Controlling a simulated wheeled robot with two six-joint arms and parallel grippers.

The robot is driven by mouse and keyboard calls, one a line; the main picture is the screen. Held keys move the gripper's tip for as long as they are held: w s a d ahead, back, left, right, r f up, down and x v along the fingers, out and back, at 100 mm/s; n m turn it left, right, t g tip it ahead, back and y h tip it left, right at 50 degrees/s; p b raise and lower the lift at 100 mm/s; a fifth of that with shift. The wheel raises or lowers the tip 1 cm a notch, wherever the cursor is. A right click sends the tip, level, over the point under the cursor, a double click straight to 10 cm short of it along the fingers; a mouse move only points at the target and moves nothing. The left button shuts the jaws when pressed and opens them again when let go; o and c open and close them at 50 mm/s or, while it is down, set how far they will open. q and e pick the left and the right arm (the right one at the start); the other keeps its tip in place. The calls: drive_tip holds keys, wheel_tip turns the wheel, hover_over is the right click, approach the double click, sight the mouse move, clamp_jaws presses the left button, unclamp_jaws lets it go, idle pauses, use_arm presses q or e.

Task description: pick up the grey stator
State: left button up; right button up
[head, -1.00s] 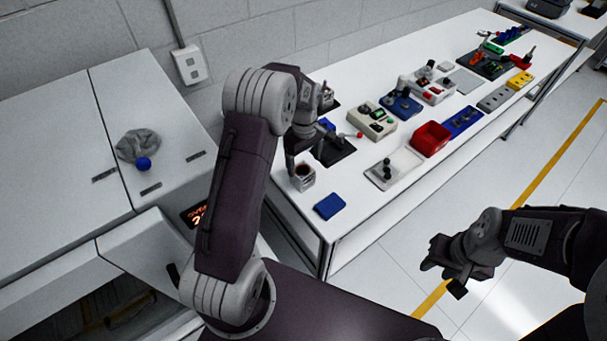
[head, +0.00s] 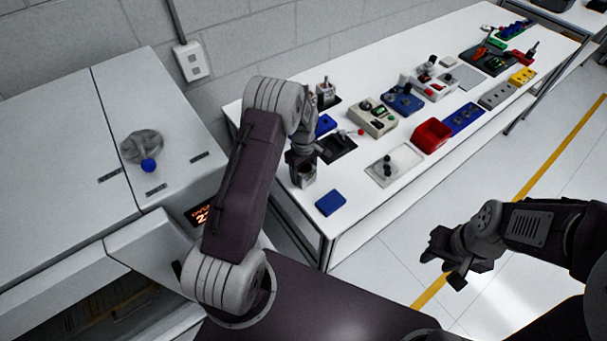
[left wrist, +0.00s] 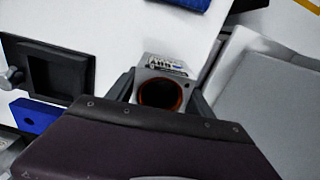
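The grey stator (head: 306,180), a blocky grey part with a round copper-lined bore, stands upright near the left end of the white table. In the left wrist view the stator (left wrist: 163,67) shows its bore and a small marked top face. My left gripper (head: 303,165) is down at the stator, with one finger on each side of it. In the left wrist view the left gripper (left wrist: 160,95) looks open around it; firm contact is not visible. My right gripper (head: 443,268) is open and empty, over the floor off the table's front.
A blue block (head: 330,202) lies just right of the stator. A black fixture (head: 338,147) and a blue part (head: 326,124) are behind it. A white plate with a knob (head: 394,165) and a red bin (head: 432,135) stand farther right. A grey machine (head: 75,130) stands left.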

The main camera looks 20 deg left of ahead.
use_arm(q)
clamp_jaws()
drive_tip(key=shift+w+r, duration=0.1)
drive_tip(key=shift+r, duration=0.5)
wheel_tip(320, 180, up, 3)
drive_tip(key=shift+f+b, duration=0.15)
drive_tip(key=shift+b, duration=0.5)
drive_tip(key=d+r+b, duration=0.2)
drive_tip(key=d+r, duration=0.5)
drive_tip(key=d, duration=0.4)
drive_tip(key=shift+s+d, duration=0.3)
drive_tip(key=shift+s, duration=0.1)
